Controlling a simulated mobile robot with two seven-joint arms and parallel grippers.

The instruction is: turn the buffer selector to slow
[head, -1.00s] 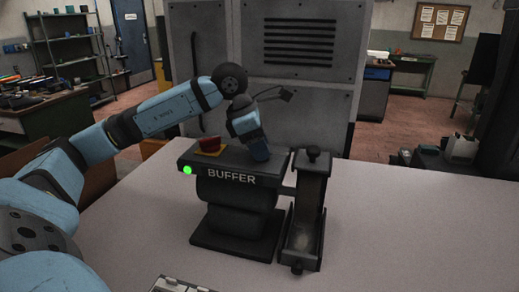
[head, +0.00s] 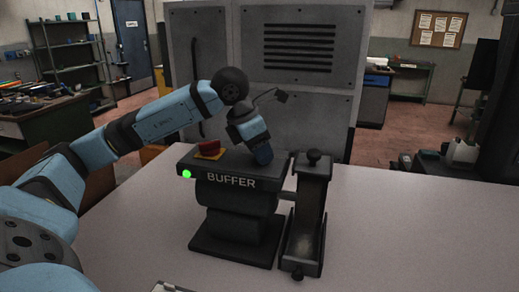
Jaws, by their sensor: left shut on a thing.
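The buffer (head: 235,222) is a dark machine on the light table, with "BUFFER" lettered on its front edge and a lit green lamp (head: 186,174) at its left corner. A red switch on a yellow plate (head: 209,150) sits on its top left. My left gripper (head: 262,155) points down at the top of the buffer, right of the red switch. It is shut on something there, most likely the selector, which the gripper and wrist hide. I cannot read the selector's setting. My right gripper is not in view.
A dark upright guard or holder with knobs (head: 305,215) stands at the buffer's right side. A large grey cabinet (head: 275,75) stands behind the table. The table (head: 420,225) is clear to the right.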

